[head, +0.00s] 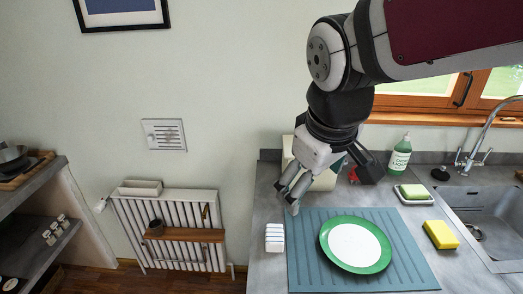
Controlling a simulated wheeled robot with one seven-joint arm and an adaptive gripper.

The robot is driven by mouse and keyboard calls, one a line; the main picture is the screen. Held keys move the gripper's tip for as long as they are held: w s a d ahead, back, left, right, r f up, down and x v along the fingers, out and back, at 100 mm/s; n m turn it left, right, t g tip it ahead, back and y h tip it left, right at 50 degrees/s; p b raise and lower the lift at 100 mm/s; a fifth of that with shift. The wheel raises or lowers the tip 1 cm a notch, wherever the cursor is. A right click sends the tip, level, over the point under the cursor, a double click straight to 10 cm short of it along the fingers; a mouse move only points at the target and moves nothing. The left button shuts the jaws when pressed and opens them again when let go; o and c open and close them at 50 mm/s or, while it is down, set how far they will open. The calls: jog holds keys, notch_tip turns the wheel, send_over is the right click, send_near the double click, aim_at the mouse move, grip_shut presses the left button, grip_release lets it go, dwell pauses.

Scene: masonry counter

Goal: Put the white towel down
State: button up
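A small white striped item (274,237), which looks like the folded white towel, lies on the grey counter (264,205) just left of the blue-grey ribbed mat. My gripper (291,194) points down and to the left above the counter, up and slightly right of the towel in the picture. Its two fingers show apart with nothing visible between them. I see no contact between the fingers and the towel. My gripper partly hides a cream-coloured object (325,181) behind it.
A green-rimmed white plate (355,245) lies on the ribbed mat (305,270). To the right are a yellow sponge (440,234), a green sponge on a white dish (414,192), a green soap bottle (400,157) and the sink (485,215). A radiator (178,255) stands left of the counter.

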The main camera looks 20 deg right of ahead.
jog(key=s+r+m+t+y, duration=0.1)
jog(key=s+r+m, duration=0.1)
jog(key=s+m, duration=0.2)
jog(key=s, duration=0.3)
jog(key=shift+s+a+r+t, duration=0.2)
jog(key=shift+s+a+t, duration=0.05)
jog(key=shift+a+t, duration=0.15)
jog(key=shift+o, duration=0.5)
dwell(0.3)
jog(key=n+g, duration=0.6)
jog(key=n, duration=0.8)
send_over(275, 233)
notch_tip(275, 233, down, 20)
notch_tip(275, 233, down, 8)
jog(key=shift+w+d+f, duration=0.1)
jog(key=shift+f, duration=2.8)
jog(key=shift+c, duration=0.2)
